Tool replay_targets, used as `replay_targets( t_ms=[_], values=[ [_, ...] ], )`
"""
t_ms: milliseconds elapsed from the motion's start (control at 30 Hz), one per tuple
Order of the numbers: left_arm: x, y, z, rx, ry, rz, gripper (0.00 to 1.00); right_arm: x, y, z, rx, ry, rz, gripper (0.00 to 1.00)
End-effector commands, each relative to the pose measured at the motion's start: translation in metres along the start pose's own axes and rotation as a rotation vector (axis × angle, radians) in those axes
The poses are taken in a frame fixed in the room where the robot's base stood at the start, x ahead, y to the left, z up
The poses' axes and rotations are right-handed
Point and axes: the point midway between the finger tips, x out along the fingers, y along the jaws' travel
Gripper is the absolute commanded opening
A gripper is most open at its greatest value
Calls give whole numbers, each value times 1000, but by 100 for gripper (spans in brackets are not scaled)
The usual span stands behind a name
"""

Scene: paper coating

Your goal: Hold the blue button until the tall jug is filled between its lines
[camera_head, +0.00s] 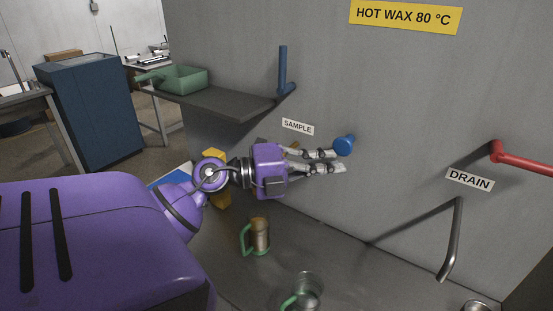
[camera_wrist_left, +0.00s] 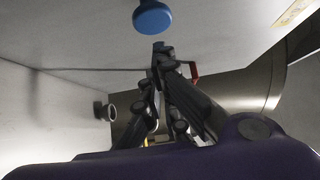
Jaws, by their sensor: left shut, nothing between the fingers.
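The blue button (camera_head: 343,145) sticks out of the grey wall, right of the SAMPLE label. It also shows at the top of the left wrist view (camera_wrist_left: 152,18). My left gripper (camera_head: 341,160) is shut and empty, its fingertips close beside the button. In the left wrist view, a small gap shows between the fingertips (camera_wrist_left: 160,47) and the button. A clear jug with a green handle (camera_head: 309,284) stands nearer, cut by the bottom edge. I cannot read any fill lines.
A blue lever (camera_head: 283,68) rises beside the dark shelf (camera_head: 225,101), which holds a green tray (camera_head: 183,79). A red handle (camera_head: 522,160) and a grey pipe (camera_head: 451,235) are at right near the DRAIN label. A metal vessel rim (camera_head: 477,306) shows at bottom right.

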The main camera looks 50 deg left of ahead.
Motion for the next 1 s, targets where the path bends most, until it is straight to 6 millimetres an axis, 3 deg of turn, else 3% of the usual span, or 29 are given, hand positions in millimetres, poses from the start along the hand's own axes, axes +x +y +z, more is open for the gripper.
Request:
replay_targets(
  t_ms=[200,400,600,1000],
  values=[
    [-55,4,0,-2,-3,7,0,0,3,30,-9,-47,4,40],
    [-88,3,0,-2,-2,4,0,8,-2,23,-5,-32,-2,40],
    [-100,0,0,1,0,2,0,12,-3,15,-6,-17,-5,40],
    [-100,0,0,1,0,1,0,9,-1,20,-6,-25,-2,40]
  ],
)
